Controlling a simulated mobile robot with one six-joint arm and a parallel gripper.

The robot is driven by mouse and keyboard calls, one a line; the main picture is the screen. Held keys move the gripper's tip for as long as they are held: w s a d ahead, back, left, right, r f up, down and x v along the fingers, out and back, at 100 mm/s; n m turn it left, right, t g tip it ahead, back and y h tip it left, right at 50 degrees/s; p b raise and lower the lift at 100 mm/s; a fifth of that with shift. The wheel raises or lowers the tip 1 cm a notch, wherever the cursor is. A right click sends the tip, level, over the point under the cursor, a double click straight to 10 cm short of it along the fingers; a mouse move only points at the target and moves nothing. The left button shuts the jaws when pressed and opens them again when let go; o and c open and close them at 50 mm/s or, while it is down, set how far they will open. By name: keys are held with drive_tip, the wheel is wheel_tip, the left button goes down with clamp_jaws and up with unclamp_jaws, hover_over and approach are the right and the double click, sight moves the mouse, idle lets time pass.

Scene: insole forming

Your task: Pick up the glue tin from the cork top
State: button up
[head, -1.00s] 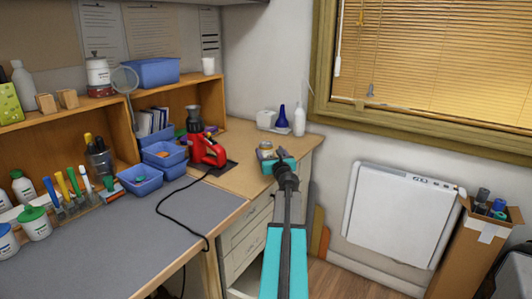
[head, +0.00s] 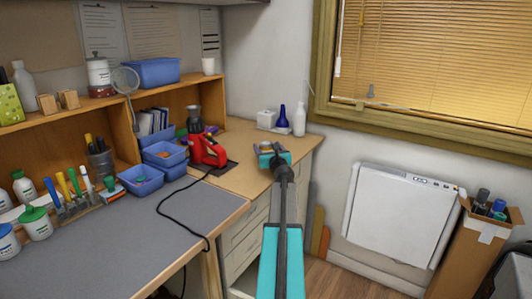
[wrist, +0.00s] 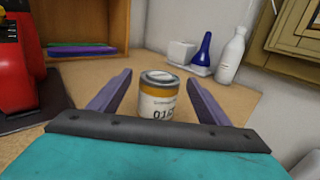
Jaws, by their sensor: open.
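The glue tin (wrist: 158,102) stands upright on the cork top (wrist: 225,100) in the wrist view. It has a grey lid, an orange band and a white label with dark print. My gripper (wrist: 158,82) is open, with one purple-grey finger on each side of the tin and a visible gap to each. In the head view the tin (head: 266,147) shows only as a small piece beyond my teal gripper (head: 268,150).
A red heat tool (head: 207,150) stands to the left on a dark mat. A blue bottle (wrist: 202,50), a white bottle (wrist: 232,56) and a white box (wrist: 181,51) stand behind the tin by the wall. Bare cork lies around the tin.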

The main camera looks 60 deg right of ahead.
idle(0.5)
drive_tip(key=c, duration=1.3)
drive_tip(key=shift+r, duration=0.1)
drive_tip(key=shift+c, duration=0.2)
drive_tip(key=shift+r+p, duration=0.3)
drive_tip(key=shift+r, duration=0.5)
wheel_tip(320, 180, up, 2)
drive_tip(key=shift+p, duration=0.3)
drive_tip(key=w+a+r+v, duration=0.1)
drive_tip(key=v, duration=1.4)
drive_tip(key=shift+s+a+r, duration=0.2)
drive_tip(key=shift+s+a, duration=0.1)
